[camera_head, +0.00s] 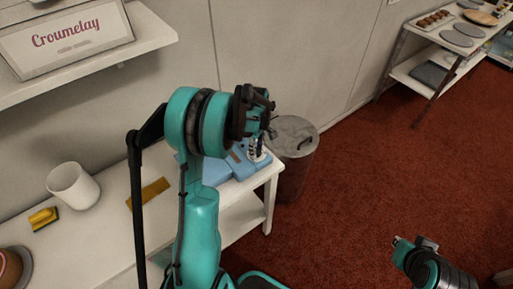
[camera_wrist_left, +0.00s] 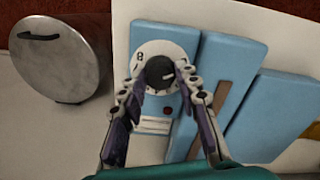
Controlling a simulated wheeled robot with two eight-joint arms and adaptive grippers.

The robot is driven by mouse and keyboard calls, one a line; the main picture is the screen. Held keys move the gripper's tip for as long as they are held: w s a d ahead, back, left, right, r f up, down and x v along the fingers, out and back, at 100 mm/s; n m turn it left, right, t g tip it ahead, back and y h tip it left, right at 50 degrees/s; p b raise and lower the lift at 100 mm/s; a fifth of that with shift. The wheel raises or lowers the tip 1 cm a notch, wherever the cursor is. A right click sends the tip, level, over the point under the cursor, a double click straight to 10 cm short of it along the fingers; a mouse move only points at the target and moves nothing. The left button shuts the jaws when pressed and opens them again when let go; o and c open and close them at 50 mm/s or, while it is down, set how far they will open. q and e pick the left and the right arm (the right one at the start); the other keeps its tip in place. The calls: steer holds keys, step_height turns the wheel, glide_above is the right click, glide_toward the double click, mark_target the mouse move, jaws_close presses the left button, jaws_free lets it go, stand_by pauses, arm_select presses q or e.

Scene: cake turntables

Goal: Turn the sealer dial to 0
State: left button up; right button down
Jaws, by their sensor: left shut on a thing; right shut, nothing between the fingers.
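The blue sealer (camera_head: 213,172) stands at the right end of the white table. In the left wrist view its round black dial knob (camera_wrist_left: 159,72) sits on a white numbered disc (camera_wrist_left: 151,50); an 8 shows at the upper left. The white mark on the knob points right. My left gripper (camera_head: 262,140) is over the sealer. In the left wrist view its two fingers (camera_wrist_left: 158,82) are closed on the knob, one on each side. The 0 on the disc cannot be made out. My right gripper (camera_head: 411,243) is at the lower right, small, far from the sealer and empty.
A grey lidded bin (camera_head: 293,138) stands close beside the table's right end; it also shows in the left wrist view (camera_wrist_left: 60,52). A white cup (camera_head: 73,185), a yellow sponge (camera_head: 43,218) and a brown strip (camera_head: 149,192) lie on the table (camera_head: 100,230). A shelf (camera_head: 85,72) hangs above.

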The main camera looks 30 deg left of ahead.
arm_select(q)
steer(key=shift+n, duration=0.3)
steer(key=o, duration=1.2)
steer(key=shift+c, duration=0.2)
